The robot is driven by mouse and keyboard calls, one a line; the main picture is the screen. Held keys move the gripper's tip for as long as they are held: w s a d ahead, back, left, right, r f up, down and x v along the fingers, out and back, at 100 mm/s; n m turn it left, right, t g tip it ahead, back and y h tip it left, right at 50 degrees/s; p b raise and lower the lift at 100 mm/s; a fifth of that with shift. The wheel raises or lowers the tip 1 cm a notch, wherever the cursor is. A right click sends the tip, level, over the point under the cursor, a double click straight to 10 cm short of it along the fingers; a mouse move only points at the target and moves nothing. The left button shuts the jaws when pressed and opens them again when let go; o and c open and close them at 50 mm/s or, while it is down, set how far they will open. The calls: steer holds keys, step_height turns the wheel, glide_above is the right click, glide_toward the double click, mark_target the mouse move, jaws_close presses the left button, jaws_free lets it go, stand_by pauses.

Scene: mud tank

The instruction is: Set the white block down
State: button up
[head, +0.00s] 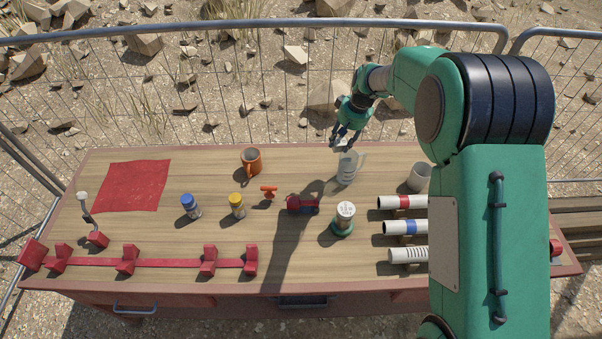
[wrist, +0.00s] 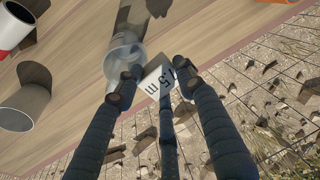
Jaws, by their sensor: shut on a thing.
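The white block (wrist: 156,84), with dark lettering on its faces, is held between the dark fingers of my gripper (wrist: 154,88). In the head view my gripper (head: 346,135) is beyond the table's middle, near the back edge, with only a little of the block showing between the fingers. The block is in the air, close to the clear jug (head: 346,168) in that view. The jug also shows beside the block in the wrist view (wrist: 122,52). I cannot tell the exact gap between block and jug.
A red mat (head: 132,186) lies bare at the table's back left. An orange mug (head: 252,162), blue-topped jar (head: 190,206), yellow-topped jar (head: 237,205), red valve (head: 269,191) and green-based white cylinder (head: 344,217) stand around the middle. A grey cup (head: 418,177) and banded tubes (head: 403,227) are right.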

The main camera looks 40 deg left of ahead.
steer(key=s+a+n+b, duration=0.1)
steer(key=s+a+n, duration=0.1)
steer(key=s+a, duration=0.6)
steer(key=a, duration=0.3)
steer(key=shift+s+n+g+h, duration=0.2)
steer(key=shift+n+g+h, duration=0.1)
steer(key=shift+h, duration=0.1)
step_height(320, 180, down, 4)
steer(key=shift+r, duration=0.15)
steer(key=shift+c, duration=0.2)
steer(key=shift+a+f, duration=0.1)
steer(key=shift+f, duration=0.5)
steer(key=shift+f, duration=0.1)
steer(key=shift+f+b, duration=0.5)
steer(key=shift+f, duration=2.5)
steer(key=shift+f, duration=0.1)
steer(key=shift+f, duration=1.8)
steer(key=shift+b, duration=0.3)
